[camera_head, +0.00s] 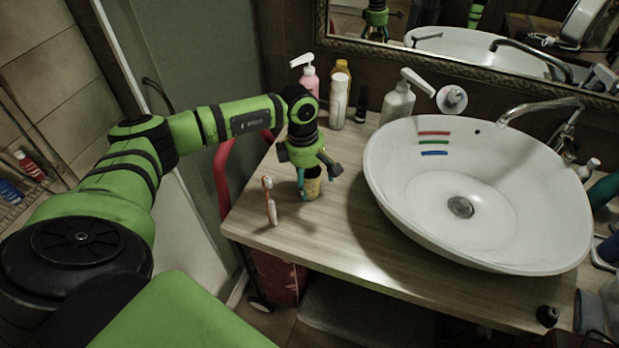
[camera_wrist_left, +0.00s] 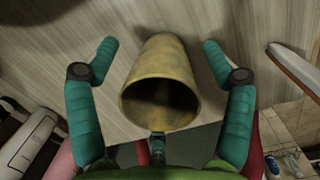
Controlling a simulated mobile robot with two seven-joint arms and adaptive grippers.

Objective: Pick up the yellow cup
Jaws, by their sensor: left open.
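The yellow cup (camera_head: 313,188) stands on the wooden counter, left of the white basin, partly hidden by my left gripper. In the left wrist view the yellow cup (camera_wrist_left: 160,82) shows its dark open mouth toward the camera. My left gripper (camera_head: 318,180) is above and around the cup. In the wrist view its teal fingers (camera_wrist_left: 158,62) are spread, one on each side of the cup, with gaps between them and its wall. A third finger shows at the cup's near edge; whether it touches cannot be told. My right gripper is not in view.
An orange and white toothbrush (camera_head: 269,201) is close left of the cup. The white basin (camera_head: 478,250) fills the counter's right side. A pink pump bottle (camera_head: 309,80), a white bottle (camera_head: 338,101) and a soap dispenser (camera_head: 397,103) stand behind.

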